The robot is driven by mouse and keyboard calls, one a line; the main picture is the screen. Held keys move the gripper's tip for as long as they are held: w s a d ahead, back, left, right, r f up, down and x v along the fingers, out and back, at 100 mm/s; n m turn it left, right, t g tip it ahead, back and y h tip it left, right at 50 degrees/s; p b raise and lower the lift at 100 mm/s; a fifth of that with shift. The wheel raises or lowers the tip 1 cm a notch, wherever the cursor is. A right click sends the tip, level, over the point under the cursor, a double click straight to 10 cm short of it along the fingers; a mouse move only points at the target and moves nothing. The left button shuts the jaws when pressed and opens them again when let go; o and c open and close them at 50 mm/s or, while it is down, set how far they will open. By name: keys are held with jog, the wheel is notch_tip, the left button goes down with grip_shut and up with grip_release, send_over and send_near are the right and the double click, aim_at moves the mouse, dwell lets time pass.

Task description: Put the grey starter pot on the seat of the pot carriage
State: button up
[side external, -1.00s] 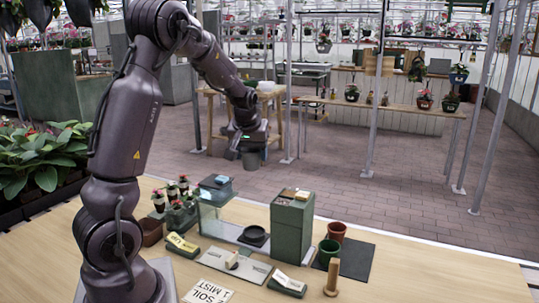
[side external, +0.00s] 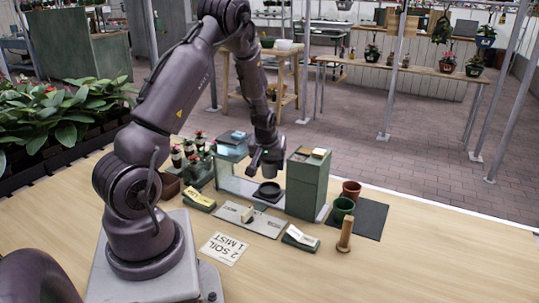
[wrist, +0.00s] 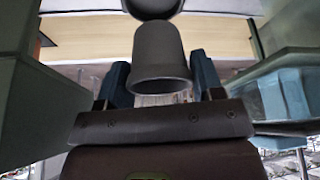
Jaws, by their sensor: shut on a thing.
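The grey starter pot (side external: 270,168) is held in my gripper (side external: 267,150), above the dark round seat of the pot carriage (side external: 269,194). In the wrist view the grey pot (wrist: 160,55) sits between the two blue fingers of my gripper (wrist: 160,75), which is shut on it. The dark round seat (wrist: 152,8) shows just past the pot, cut off by the top edge. In the side view the pot seems apart from the seat; the exact height between them is hard to tell.
A green cabinet (side external: 307,187) stands close right of the gripper, and a clear-sided box with a blue top (side external: 232,143) close left. In front lie a grey plate (side external: 252,220) and label blocks (side external: 300,237). Red (side external: 351,189) and green (side external: 343,208) pots stand right of the cabinet.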

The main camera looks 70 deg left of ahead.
aim_at(270, 177)
jog(key=shift+f, duration=2.55)
jog(key=shift+f, duration=0.2)
jog(key=o, duration=1.2)
jog(key=shift+c, duration=0.2)
jog(key=shift+r, duration=0.1)
jog(key=shift+v, duration=2.45)
jog(key=shift+r, duration=1.5)
